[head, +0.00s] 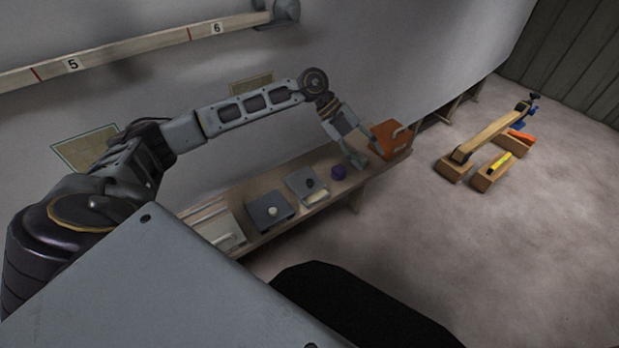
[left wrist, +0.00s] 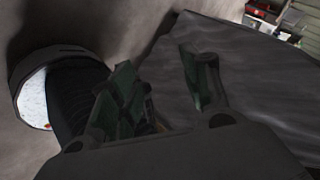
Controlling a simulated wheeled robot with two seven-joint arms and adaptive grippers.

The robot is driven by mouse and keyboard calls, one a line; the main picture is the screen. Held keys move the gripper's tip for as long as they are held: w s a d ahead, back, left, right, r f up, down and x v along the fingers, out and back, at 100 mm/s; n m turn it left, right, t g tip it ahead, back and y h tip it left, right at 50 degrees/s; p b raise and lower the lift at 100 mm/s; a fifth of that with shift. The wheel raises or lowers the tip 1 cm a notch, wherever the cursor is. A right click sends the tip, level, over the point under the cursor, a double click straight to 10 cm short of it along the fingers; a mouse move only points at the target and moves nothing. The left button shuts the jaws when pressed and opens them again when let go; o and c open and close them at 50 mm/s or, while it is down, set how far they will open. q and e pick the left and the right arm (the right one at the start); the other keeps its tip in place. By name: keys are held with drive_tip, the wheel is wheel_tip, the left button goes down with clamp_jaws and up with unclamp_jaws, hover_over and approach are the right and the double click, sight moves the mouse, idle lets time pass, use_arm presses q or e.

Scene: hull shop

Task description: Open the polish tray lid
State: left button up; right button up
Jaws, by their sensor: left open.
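No label shows which thing is the polish tray. An orange-brown box with a handle (head: 383,135) stands at the bench's far end. My left gripper (head: 359,160) is open, beside that box's left side; contact cannot be told. Its fingers (left wrist: 172,95) look apart and empty in the left wrist view. My right gripper is out of view.
A small purple item (head: 338,172) sits on the bench (head: 341,190) just left of my left gripper. Wooden blocks and a beam (head: 490,132) lie on the floor at right. A numbered rail (head: 130,51) runs along the wall. Open floor (head: 440,235) lies in front.

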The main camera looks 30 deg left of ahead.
use_arm(q)
drive_tip(key=w+a+f+m+y, duration=0.2)
drive_tip(key=a+f+y, duration=0.45)
drive_tip(key=a, duration=0.35)
drive_tip(key=m+y, duration=0.2)
drive_tip(key=y, duration=0.1)
hover_over(310, 181)
drive_tip(key=shift+f+g, duration=0.3)
drive_tip(key=shift+f, duration=0.3)
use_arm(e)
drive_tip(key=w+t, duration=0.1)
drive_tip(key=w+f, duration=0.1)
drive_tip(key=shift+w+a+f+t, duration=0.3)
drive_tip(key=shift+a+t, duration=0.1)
use_arm(q)
drive_tip(key=shift+f+n, duration=0.15)
drive_tip(key=shift+n, duration=0.15)
wheel_tip(310, 181, down, 12)
drive_tip(key=shift+f+b, duration=0.1)
drive_tip(key=shift+b, duration=0.7)
drive_tip(key=shift+f, duration=0.7)
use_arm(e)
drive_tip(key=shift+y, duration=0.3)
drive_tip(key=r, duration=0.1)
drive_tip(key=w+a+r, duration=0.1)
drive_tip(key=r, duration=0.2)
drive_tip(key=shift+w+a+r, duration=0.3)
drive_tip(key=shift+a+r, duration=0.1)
